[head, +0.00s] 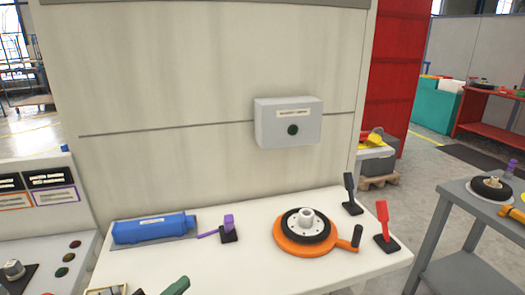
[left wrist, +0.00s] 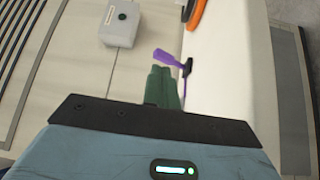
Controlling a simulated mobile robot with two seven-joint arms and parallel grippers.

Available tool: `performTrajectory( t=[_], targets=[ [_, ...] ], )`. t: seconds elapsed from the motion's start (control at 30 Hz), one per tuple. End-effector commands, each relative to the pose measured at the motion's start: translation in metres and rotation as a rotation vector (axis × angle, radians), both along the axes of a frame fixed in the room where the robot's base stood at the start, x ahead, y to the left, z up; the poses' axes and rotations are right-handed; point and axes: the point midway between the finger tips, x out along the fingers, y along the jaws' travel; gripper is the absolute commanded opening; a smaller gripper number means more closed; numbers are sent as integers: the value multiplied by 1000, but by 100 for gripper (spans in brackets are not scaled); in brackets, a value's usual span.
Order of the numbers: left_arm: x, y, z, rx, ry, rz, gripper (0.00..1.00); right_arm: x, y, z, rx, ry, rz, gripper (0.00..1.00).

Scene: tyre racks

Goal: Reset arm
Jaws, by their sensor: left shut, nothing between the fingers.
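My left gripper (head: 176,287) shows only as green fingertips at the bottom edge of the head view, in front of the white table (head: 240,265). In the left wrist view its green fingers (left wrist: 161,86) lie together, shut and empty. A purple lever (left wrist: 168,57) appears just beyond the fingertips in that view; I cannot tell the exact gap. The same purple lever (head: 228,228) stands on a small dark base on the table in the head view. My right gripper is in neither view.
A blue cylinder (head: 152,229) lies on the table. An orange turntable (head: 302,247) carries a black tyre, with a black lever (head: 351,195) and a red lever (head: 383,222) beside it. A grey box (head: 288,122) is on the panel behind. A grey cart (head: 455,240) stands right.

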Motion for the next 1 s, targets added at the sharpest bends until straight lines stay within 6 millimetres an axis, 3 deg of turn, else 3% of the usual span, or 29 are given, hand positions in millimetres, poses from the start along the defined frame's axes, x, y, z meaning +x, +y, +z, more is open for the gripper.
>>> performTrajectory(
  t=[0.27,0.47,0.8,1.0],
  targets=[
    [-40,-2,-56,260,-16,53,0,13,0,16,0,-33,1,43],
    [-89,-1,-110,542,-14,73,0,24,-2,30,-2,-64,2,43],
    [-232,16,-203,1206,35,-47,0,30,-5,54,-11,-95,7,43],
    [-298,27,-228,1462,61,-171,0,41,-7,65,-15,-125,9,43]
  ],
)
